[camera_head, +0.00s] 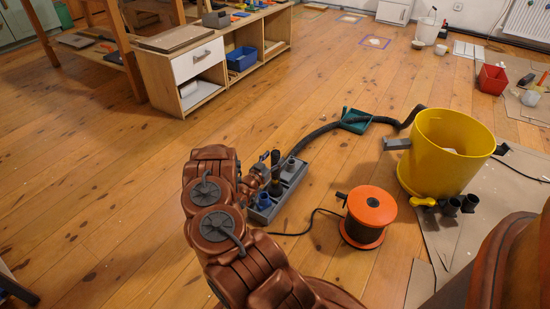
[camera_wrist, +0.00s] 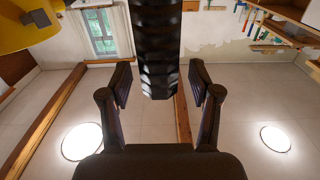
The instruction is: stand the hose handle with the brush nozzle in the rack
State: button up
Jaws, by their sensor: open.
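The grey rack (camera_head: 287,196) stands on the wooden floor beside my arm, with a blue piece (camera_head: 264,200) at its near end and a grey piece (camera_head: 291,164) at its far end. A dark upright piece (camera_head: 275,183) stands at the rack's middle, likely the hose handle. The black hose (camera_head: 322,130) runs from the yellow bucket to the rack. My gripper (camera_head: 262,172) is by the rack, partly hidden by my arm. In the wrist view my gripper (camera_wrist: 160,100) is open around a black ribbed shaft (camera_wrist: 160,45), with gaps on both sides. The brush nozzle cannot be made out.
A teal bracket (camera_head: 356,121) lies by the hose. The yellow bucket (camera_head: 452,150) stands right, with several dark nozzles (camera_head: 451,206) before it on cardboard. An orange cable reel (camera_head: 370,208) sits right of the rack. A wooden bench (camera_head: 160,82) is at back left.

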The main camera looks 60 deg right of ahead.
jog(key=a, duration=1)
jog(key=shift+s+a, duration=0.25)
jog(key=shift+a, duration=0.05)
